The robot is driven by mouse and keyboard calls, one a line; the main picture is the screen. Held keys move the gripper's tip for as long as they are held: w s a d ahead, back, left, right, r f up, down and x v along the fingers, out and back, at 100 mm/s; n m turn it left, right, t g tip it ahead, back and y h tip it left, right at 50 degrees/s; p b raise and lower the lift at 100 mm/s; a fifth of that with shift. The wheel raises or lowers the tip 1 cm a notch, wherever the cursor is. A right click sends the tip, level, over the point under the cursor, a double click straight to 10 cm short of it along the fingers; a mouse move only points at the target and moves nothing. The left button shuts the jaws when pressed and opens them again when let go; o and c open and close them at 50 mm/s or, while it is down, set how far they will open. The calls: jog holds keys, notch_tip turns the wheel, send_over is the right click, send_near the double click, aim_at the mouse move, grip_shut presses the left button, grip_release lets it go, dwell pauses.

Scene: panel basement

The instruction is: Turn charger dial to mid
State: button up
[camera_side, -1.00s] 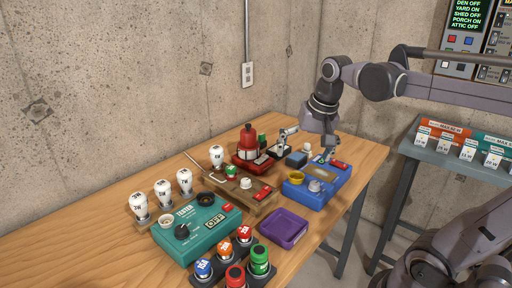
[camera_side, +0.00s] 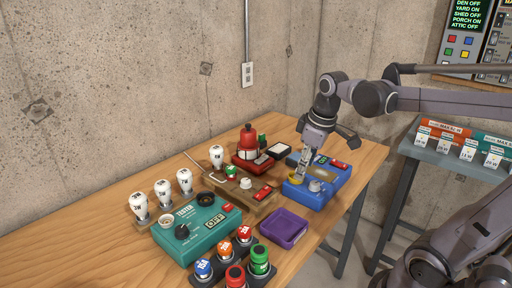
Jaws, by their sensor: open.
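The blue charger box (camera_side: 332,187) sits at the right end of the wooden table, with a yellow ring-shaped part (camera_side: 295,178) on its left, a grey knob (camera_side: 315,186) at its front and a red part (camera_side: 340,164) at the back right. I cannot read the dial's setting. My gripper (camera_side: 303,170) is open and points down over the charger's left part, close to the yellow ring. Its fingers partly cover the charger's top. I cannot tell whether they touch anything.
A purple tray (camera_side: 284,228) lies in front of the charger. A teal tester box (camera_side: 197,238), white bulbs (camera_side: 163,192) and a red lantern-like device (camera_side: 249,147) stand to the left. A shelf of labelled boxes (camera_side: 450,155) is at the right.

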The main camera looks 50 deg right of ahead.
aim_at(315, 183)
jog(key=d+r+n+g, duration=0.2)
jog(key=d+g, duration=0.1)
jog(key=d, duration=0.4)
jog(key=shift+y, duration=0.4)
jog(key=shift+w+d+f, duration=0.1)
jog(key=shift+f, duration=2.65)
jog(key=shift+d+f, duration=0.1)
jog(key=shift+f, duration=2.65)
jog(key=shift+m, duration=0.3)
grip_shut()
